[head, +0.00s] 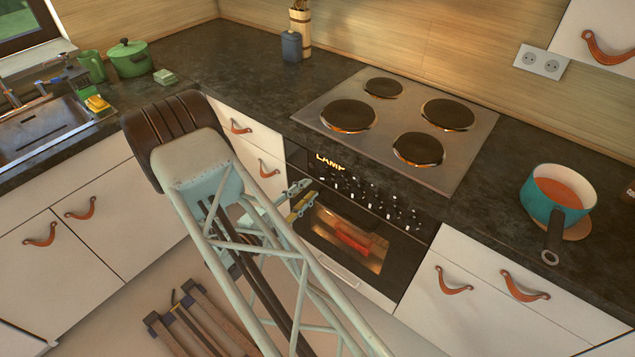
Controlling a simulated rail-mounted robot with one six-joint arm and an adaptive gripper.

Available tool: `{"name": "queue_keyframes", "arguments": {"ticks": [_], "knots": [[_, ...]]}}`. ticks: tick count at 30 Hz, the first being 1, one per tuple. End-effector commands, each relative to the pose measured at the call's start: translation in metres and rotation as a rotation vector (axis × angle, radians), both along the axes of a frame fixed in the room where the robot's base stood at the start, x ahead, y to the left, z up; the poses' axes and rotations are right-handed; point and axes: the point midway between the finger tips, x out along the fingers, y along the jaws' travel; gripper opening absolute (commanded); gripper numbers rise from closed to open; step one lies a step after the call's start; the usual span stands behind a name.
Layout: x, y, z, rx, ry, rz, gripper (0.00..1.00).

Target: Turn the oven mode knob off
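The oven (345,235) is built in under the hob, and its window glows with an orange light. Its black control panel carries a row of small dark knobs (368,197) with white marks. I cannot tell which one is the mode knob or read its setting. The lit display (330,162) at the panel's left end reads "LAMP". My gripper (312,190) is in front of the oven's upper left, just below and left of the knobs. Its two fingers look apart with nothing between them. I see no contact with a knob.
The hob (395,128) has dark plates above the oven. A teal pot (556,200) stands on the right counter, its handle pointing forward. Cabinets with leather pulls flank the oven. A slatted wooden item (205,325) is on the floor. A green pot (129,58) stands by the sink.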

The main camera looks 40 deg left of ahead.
Motion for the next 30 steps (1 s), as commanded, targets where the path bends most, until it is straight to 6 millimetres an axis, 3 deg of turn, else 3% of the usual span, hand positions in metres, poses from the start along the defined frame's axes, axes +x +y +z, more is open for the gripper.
{"name": "queue_keyframes", "arguments": {"ticks": [9,15,30], "knots": [[0.037,-0.002,0.000,0.000,0.000,-0.002,0.21],[0.052,-0.001,0.000,0.001,0.000,0.000,0.21],[0.058,-0.001,0.000,0.000,0.000,0.000,0.20]]}}
